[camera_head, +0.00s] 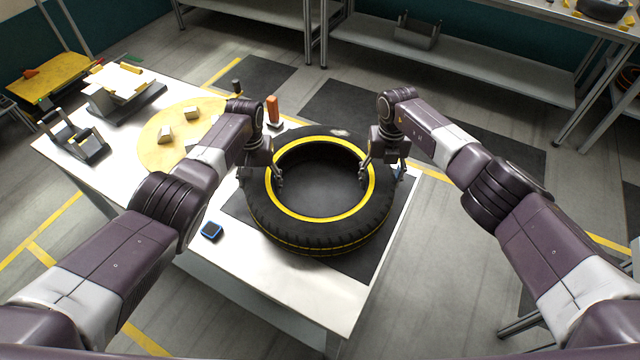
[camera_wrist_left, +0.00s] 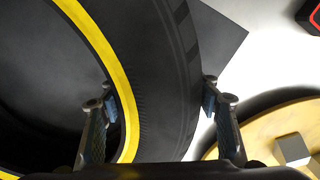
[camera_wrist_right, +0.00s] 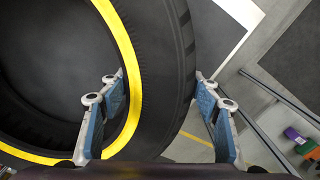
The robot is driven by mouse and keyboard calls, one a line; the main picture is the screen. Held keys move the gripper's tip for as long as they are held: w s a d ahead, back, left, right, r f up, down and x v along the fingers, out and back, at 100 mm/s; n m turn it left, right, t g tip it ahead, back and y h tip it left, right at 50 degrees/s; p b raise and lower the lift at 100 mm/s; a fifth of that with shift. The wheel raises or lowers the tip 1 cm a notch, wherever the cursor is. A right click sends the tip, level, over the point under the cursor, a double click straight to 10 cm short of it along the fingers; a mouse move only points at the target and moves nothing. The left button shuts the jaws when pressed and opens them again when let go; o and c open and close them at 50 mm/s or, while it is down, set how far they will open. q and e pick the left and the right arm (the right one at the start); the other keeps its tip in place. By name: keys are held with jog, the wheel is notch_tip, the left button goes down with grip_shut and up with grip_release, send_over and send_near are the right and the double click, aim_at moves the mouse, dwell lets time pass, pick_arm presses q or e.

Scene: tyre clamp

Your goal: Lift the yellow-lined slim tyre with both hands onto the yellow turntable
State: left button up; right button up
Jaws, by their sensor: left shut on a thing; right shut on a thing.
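The yellow-lined slim tyre (camera_head: 320,235) lies flat over a dark mat (camera_head: 240,208) on the white table; I cannot tell whether it touches the mat. My left gripper (camera_head: 262,178) is shut on the tyre's left side wall, one finger inside the hole and one outside; this shows in the left wrist view (camera_wrist_left: 155,115). My right gripper (camera_head: 381,172) is shut on its right side the same way, as the right wrist view (camera_wrist_right: 160,105) shows. The yellow turntable (camera_head: 150,150) lies left of the tyre, partly hidden behind my left arm, with several pale blocks (camera_head: 165,134) on it.
The white table (camera_head: 290,290) has a small blue device (camera_head: 212,231) near its front edge. An orange-handled item (camera_head: 272,110) stands behind my left gripper. Black clamp fixtures (camera_head: 80,140) stand at the table's left end. Metal shelves (camera_head: 450,65) stand at the back.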

aim_at(259, 171)
pick_arm(q)
grip_shut()
pick_arm(e)
grip_shut()
pick_arm(q)
jog(key=shift+w+r, duration=0.2)
jog(key=shift+r, duration=0.05)
pick_arm(e)
jog(key=shift+w+r, duration=0.2)
pick_arm(q)
jog(key=shift+w+r+p, duration=0.1)
jog(key=shift+r+p, duration=0.05)
jog(key=shift+p, duration=0.2)
pick_arm(e)
jog(key=shift+w+r, duration=0.1)
jog(key=shift+r, duration=0.05)
